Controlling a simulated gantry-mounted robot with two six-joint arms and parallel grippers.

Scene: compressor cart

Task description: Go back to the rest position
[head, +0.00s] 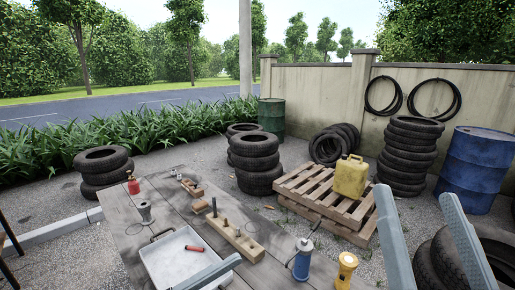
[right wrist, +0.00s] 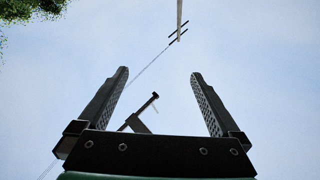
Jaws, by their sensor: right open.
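My right gripper (head: 413,194) stands at the lower right of the head view, its two grey fingers pointing up and spread wide apart. In the right wrist view the same gripper (right wrist: 158,73) is open, with only sky and thin distant shapes between its fingers. It holds nothing. A single grey bar of my left gripper (head: 210,273) enters at the bottom of the head view, over the front edge of a white tray (head: 157,259). The rest of it is cut off, so its opening cannot be seen.
The grey workbench (head: 125,225) carries a wooden block (head: 235,238), a red bottle (head: 133,184), a blue canister (head: 302,262) and a yellow cylinder (head: 346,268). A red-handled tool (head: 194,248) lies in the tray. Beyond are a pallet (head: 310,188), a yellow jerrycan (head: 350,177) and stacked tires (head: 410,150).

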